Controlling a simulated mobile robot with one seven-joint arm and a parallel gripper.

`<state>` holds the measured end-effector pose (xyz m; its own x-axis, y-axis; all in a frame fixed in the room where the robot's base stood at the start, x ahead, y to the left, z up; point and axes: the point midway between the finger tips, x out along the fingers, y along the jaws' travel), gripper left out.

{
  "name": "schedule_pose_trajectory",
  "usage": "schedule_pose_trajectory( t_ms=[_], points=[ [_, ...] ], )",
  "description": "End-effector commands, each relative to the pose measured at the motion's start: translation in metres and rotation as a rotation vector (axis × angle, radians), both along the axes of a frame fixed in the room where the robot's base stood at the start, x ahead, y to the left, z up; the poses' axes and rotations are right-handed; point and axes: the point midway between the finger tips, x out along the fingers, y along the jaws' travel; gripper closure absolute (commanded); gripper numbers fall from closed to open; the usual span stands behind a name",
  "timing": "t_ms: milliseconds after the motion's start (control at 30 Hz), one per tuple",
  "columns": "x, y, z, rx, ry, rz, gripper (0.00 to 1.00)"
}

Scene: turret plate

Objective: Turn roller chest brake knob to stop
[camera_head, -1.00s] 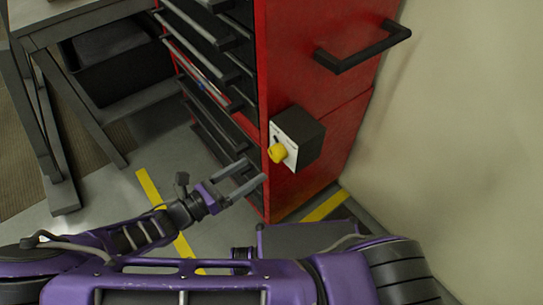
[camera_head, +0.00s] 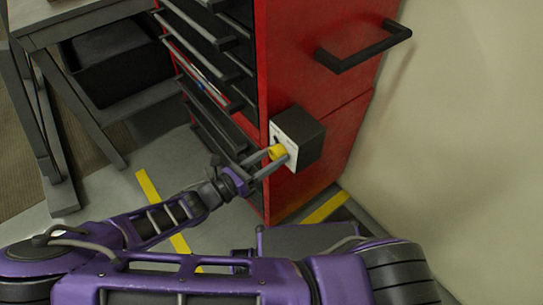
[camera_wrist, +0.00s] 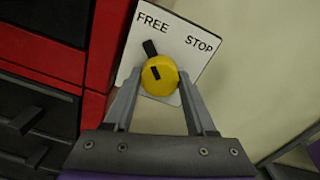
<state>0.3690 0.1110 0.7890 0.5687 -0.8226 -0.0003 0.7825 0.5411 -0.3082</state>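The yellow brake knob (camera_head: 277,152) sits on the white face plate (camera_head: 292,135) of a dark box (camera_head: 309,138) on the red roller chest's side. In the wrist view the knob (camera_wrist: 160,75) shows with its black pointer toward FREE; STOP is printed to the right on the plate (camera_wrist: 178,32). My gripper (camera_head: 274,161) is at the knob. In the wrist view my gripper (camera_wrist: 160,92) is open, with one finger on each side of the knob. A gap seems to show at the left finger; whether either finger touches the knob I cannot tell.
The red chest (camera_head: 310,95) has dark drawers on its left and a black handle (camera_head: 362,48) above the box. A wall (camera_head: 465,130) stands close on the right. A grey workbench (camera_head: 50,110) is at left. Yellow floor tape (camera_head: 148,187) marks the floor.

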Motion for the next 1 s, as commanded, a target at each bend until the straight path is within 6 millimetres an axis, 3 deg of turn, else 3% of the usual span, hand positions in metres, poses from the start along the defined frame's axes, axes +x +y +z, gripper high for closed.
schedule_pose_trajectory(
  t_ms=[33, 300, 667, 1000],
  points=[
    [0.0, 0.0003, -0.0002, 0.0, 0.0, 0.001, 0.55],
    [0.0, 0.0004, -0.0002, 0.001, 0.001, 0.001, 0.99],
    [0.0, 0.0004, 0.0009, 0.041, -0.058, 0.001, 0.99],
    [0.0002, 0.0007, 0.0015, 0.189, -0.277, 0.0, 0.99]
  ],
)
